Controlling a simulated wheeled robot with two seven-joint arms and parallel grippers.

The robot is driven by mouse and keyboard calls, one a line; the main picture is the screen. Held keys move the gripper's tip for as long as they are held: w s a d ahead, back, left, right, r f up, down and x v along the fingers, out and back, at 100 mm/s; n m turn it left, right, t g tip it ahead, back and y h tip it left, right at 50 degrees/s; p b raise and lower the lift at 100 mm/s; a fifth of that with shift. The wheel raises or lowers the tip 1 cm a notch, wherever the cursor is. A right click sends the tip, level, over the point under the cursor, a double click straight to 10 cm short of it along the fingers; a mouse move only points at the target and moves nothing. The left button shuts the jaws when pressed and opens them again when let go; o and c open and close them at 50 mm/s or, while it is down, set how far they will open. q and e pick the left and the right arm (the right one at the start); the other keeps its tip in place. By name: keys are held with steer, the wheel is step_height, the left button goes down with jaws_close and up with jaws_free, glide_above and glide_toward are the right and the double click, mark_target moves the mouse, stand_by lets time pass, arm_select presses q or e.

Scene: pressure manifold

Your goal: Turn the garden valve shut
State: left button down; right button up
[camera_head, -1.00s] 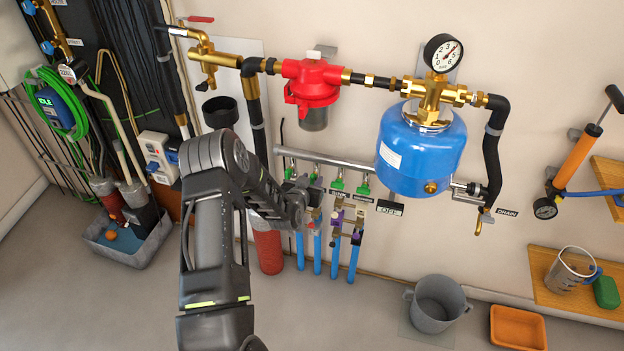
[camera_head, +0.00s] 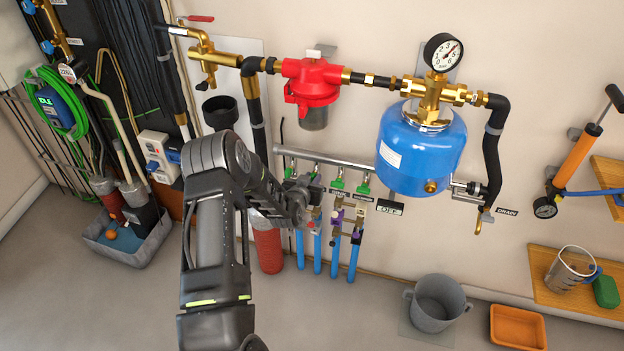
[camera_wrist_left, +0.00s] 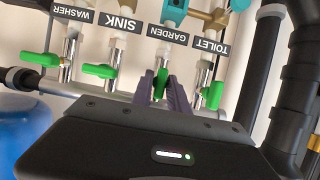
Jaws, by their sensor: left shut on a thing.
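The garden valve has a green lever handle (camera_wrist_left: 160,84) below the label GARDEN (camera_wrist_left: 168,33), which reads upside down in the left wrist view. My left gripper (camera_wrist_left: 164,86) is shut on this handle, with one dark finger on either side. The handle lies roughly along its pipe, slightly tilted; the fingers hide part of it. In the head view my left gripper (camera_head: 308,184) is at the left part of the valve row, and my arm hides the valve it holds. My right gripper is not in view.
Beside it are the green toilet handle (camera_wrist_left: 212,95), close to one finger, and the sink handle (camera_wrist_left: 98,71) and washer handle (camera_wrist_left: 40,59), both lying across their pipes. A grey manifold pipe (camera_head: 330,160) runs behind. A blue tank (camera_head: 420,155) hangs to the right.

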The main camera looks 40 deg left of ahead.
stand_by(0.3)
arm_select(q)
steer(key=m+y+b, duration=0.1)
steer(key=b, duration=0.1)
steer(key=m+y+b, duration=0.1)
steer(key=b, duration=0.1)
steer(key=shift+w+d+f+m+g, duration=0.1)
steer(key=shift+d+f+m+g, duration=0.1)
steer(key=shift+m+g, duration=0.15)
steer(key=m+y+b, duration=0.2)
steer(key=m+b, duration=0.2)
steer(key=m+y+b, duration=0.1)
steer(key=m, duration=0.1)
steer(key=m+y+b, duration=0.1)
steer(key=m+b, duration=0.1)
steer(key=shift+d+f+y, duration=0.1)
steer(key=shift+f+y, duration=0.05)
steer(key=shift+y, duration=0.25)
steer(key=shift+m+t+y+b, duration=0.4)
steer(key=shift+m+t+b, duration=0.25)
steer(key=shift+m+b, duration=0.65)
steer(key=c, duration=1.5)
jaws_free()
steer(key=shift+o, duration=0.2)
